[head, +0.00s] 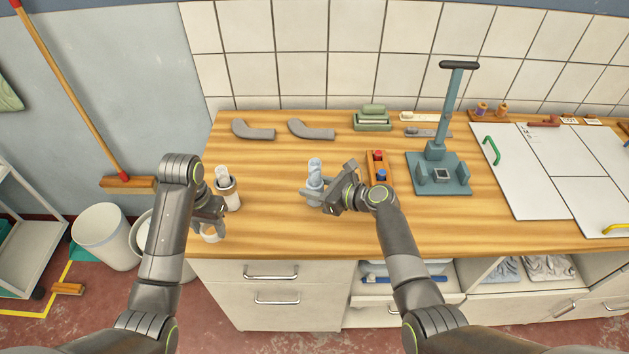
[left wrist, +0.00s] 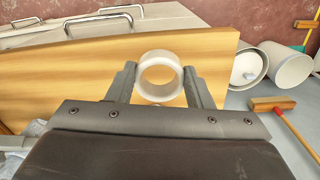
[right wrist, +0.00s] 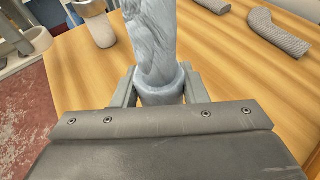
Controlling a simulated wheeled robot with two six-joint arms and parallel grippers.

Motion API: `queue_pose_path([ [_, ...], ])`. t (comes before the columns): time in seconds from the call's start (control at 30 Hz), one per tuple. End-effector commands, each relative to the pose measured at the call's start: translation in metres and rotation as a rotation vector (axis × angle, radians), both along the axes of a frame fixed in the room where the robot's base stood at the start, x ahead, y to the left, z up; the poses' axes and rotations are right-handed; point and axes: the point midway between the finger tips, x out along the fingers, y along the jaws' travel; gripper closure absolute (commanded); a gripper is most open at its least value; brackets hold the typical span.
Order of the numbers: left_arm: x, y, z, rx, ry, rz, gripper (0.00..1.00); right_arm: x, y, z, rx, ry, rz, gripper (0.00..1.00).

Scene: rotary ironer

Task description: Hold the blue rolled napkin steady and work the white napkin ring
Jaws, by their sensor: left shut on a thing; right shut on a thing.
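The blue rolled napkin (head: 315,168) stands upright near the middle of the worktop, its lower end in a blue-grey sleeve or cup. My right gripper (head: 316,193) is shut around its lower part; the right wrist view shows the napkin (right wrist: 155,40) between the fingers. The white napkin ring (left wrist: 160,77) is held between the fingers of my left gripper (left wrist: 160,88), its round opening facing the camera. In the head view the ring (head: 211,234) is at the worktop's front left edge, well apart from the blue napkin and partly hidden by the gripper.
A pale rolled napkin in a cup (head: 229,195) stands just right of my left gripper. A wooden tray with a red item (head: 378,165) and a blue-grey press stand (head: 438,172) are right of my right gripper. Two grey curved pieces (head: 312,131) lie behind.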

Motion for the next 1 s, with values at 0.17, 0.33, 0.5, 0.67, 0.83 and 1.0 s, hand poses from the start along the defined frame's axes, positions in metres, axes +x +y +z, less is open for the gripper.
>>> queue_pose_path([
  [0.17, 0.000, 0.000, 0.000, 0.000, 0.000, 0.000, 0.75, 0.000, 0.000, 0.000, 0.000, 0.001, 0.002, 0.83],
  [0.33, 0.000, 0.000, 0.000, 0.000, 0.000, 0.000, 0.75, 0.000, 0.000, -0.006, 0.001, 0.001, 0.002, 0.83],
  [0.5, 0.000, 0.000, 0.000, 0.000, 0.000, 0.000, 0.75, 0.000, 0.000, -0.016, 0.001, 0.002, 0.002, 0.83],
  [0.67, 0.000, 0.000, 0.000, 0.000, 0.000, 0.000, 0.75, 0.000, 0.000, -0.023, 0.001, 0.001, 0.002, 0.83],
  [0.83, 0.000, 0.000, 0.000, 0.000, 0.000, 0.000, 0.75, 0.000, 0.000, -0.026, 0.000, 0.000, 0.001, 0.83],
  [1.0, 0.000, 0.000, 0.000, 0.000, 0.000, 0.000, 0.75, 0.000, 0.000, -0.026, 0.000, 0.000, 0.001, 0.83],
])
